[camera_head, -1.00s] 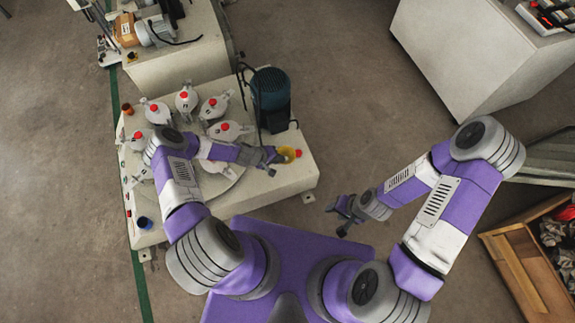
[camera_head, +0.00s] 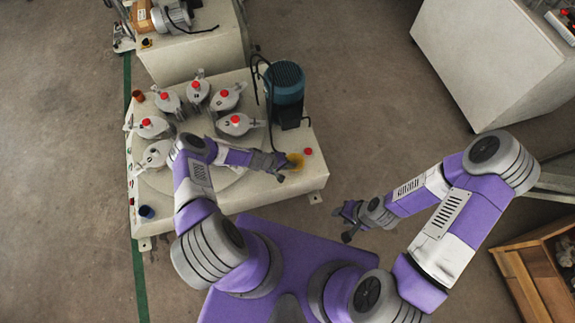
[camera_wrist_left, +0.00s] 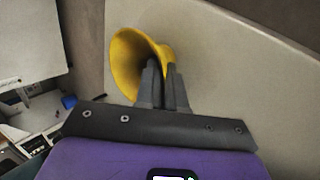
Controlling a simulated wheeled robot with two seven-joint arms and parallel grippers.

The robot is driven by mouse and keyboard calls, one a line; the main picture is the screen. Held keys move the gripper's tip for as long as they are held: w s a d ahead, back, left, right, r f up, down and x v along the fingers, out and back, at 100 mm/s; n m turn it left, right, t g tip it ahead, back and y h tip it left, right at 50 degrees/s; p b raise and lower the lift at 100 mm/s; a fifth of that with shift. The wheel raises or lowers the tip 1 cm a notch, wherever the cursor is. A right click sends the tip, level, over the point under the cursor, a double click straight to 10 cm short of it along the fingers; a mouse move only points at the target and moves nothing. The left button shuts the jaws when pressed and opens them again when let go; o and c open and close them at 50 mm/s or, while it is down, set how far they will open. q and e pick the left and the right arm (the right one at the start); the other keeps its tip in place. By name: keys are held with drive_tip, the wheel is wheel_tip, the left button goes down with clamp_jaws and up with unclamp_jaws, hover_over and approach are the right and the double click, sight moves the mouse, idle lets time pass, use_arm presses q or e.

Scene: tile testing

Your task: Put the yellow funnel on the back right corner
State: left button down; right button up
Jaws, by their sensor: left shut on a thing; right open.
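The yellow funnel (camera_head: 294,161) is held by my left gripper (camera_head: 279,164) over the right part of the cream machine table (camera_head: 300,185). In the left wrist view the funnel (camera_wrist_left: 138,62) lies tilted on its side, its wide mouth to the left. My left gripper's fingers (camera_wrist_left: 162,88) are shut on its narrower part. I cannot tell whether the funnel touches the table. My right gripper (camera_head: 348,222) is open and empty over the floor, to the right of the table.
A blue-green motor (camera_head: 284,85) stands on the table behind my left gripper. A red button (camera_head: 308,152) is just right of the funnel. Several grey clamp units with red knobs (camera_head: 235,119) ring the turntable.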

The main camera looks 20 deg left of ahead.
use_arm(q)
drive_tip(key=c, duration=1.3)
unclamp_jaws()
drive_tip(key=shift+f, duration=0.1)
drive_tip(key=shift+o, duration=0.2)
drive_tip(key=p+v, duration=0.5)
drive_tip(key=v, duration=0.7)
drive_tip(key=s+d+r+m+g+y, duration=0.2)
drive_tip(key=s+d+r+m+g, duration=0.2)
drive_tip(key=s+d+r, duration=0.7)
drive_tip(key=s+r+m, duration=0.1)
drive_tip(key=s+r, duration=0.3)
drive_tip(key=shift+d, duration=0.4)
drive_tip(key=shift+s, duration=0.1)
drive_tip(key=shift+r, duration=0.1)
